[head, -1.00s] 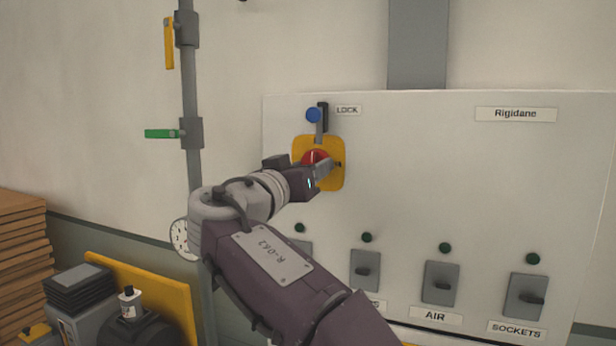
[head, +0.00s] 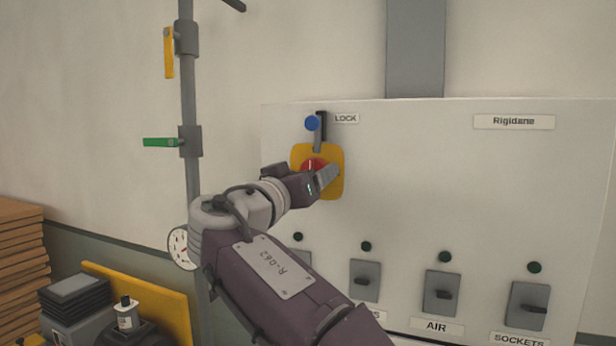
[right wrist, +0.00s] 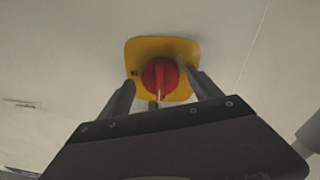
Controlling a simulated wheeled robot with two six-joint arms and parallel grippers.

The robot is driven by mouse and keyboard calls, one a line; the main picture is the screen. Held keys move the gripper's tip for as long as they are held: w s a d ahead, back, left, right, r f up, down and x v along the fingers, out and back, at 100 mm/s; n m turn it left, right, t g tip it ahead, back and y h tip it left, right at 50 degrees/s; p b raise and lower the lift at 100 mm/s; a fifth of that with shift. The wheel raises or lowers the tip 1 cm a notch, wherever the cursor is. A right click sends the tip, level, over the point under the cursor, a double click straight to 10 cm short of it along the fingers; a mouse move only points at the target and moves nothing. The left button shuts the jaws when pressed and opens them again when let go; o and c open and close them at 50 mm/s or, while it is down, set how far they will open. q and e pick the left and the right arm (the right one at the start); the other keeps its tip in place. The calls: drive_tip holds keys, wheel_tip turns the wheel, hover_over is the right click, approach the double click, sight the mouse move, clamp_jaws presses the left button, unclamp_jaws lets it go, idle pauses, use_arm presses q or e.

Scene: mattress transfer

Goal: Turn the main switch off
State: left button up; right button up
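The main switch is a red rotary knob (head: 312,165) on a yellow plate (head: 336,152), set in the upper left of a pale panel. My right gripper (head: 328,176) is at the knob and covers part of it in the head view. In the right wrist view the red knob (right wrist: 160,76) sits between the two fingers of my right gripper (right wrist: 158,86), its raised bar close to upright in the picture. The fingers are apart, with a gap visible at least on the left side. Contact on the right side cannot be told. My left gripper is out of view.
A blue-ended lock lever (head: 313,124) is just above the yellow plate. Grey switches, including the AIR switch (head: 442,293), line the lower panel. A grey pipe (head: 188,90) with yellow and green handles stands left. Stacked boards (head: 22,260) are at far left.

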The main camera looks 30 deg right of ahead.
drive_tip(key=b+v, duration=0.2)
drive_tip(key=v, duration=0.7)
drive_tip(key=shift+b, duration=0.3)
drive_tip(key=shift+s+f, duration=0.1)
